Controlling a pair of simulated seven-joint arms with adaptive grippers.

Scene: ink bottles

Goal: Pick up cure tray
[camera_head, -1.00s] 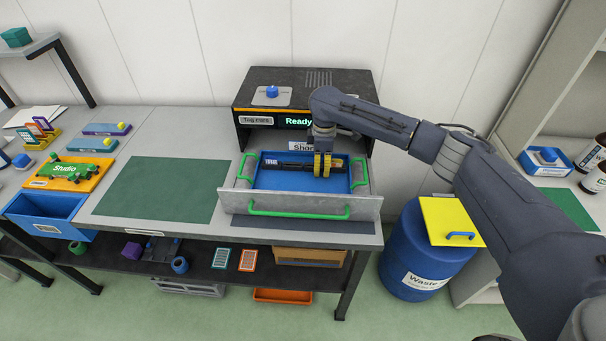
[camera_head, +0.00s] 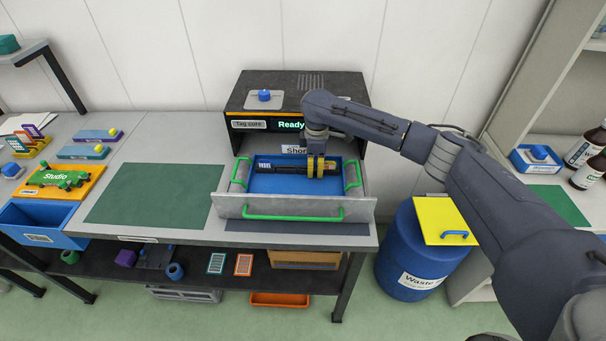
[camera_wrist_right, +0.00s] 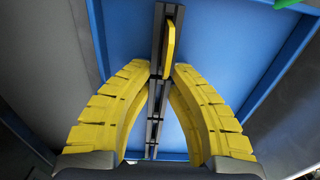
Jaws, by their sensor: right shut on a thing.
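A slim black cure tray (camera_head: 277,167) with a pale label and yellow end lies across the blue drawer bed (camera_head: 292,184). In the head view my right gripper (camera_head: 316,170) points down over its right part. In the right wrist view the yellow fingers close in from both sides on the dark bar (camera_wrist_right: 153,125), and an upright yellow tab (camera_wrist_right: 169,45) stands on it. My right gripper is shut on the bar. Whether the bar is clear of the bed I cannot tell. My left gripper is not in view.
The open drawer has green side handles (camera_head: 241,172) and a green front handle (camera_head: 293,216), below the black curing machine (camera_head: 297,93) marked "Ready". A green mat (camera_head: 155,195) lies clear to the left. A blue waste drum (camera_head: 410,265) stands at the right.

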